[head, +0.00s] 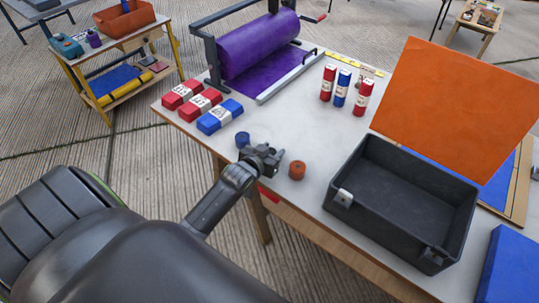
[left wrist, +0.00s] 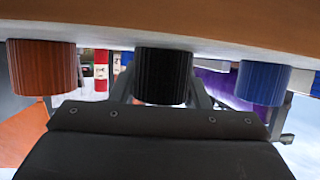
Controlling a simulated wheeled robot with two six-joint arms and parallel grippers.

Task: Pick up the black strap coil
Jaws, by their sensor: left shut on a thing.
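The black strap coil (left wrist: 162,76) is in the middle of the left wrist view, between the fingers of my left gripper (left wrist: 162,92). In the head view my left gripper (head: 264,158) is at the table's near edge and hides the coil, or blends with it. The gripper is shut on the black coil. In the left wrist view, which looks upside down, the coil appears to be at the table top; I cannot tell whether it is lifted clear. My right gripper is not in view.
A blue coil (head: 242,139) and an orange coil (head: 297,170) stand close on either side of my left gripper. A dark crate (head: 364,219) stands to the right. Red and blue packs (head: 219,116) lie behind. The table (head: 290,127) is clear behind the gripper.

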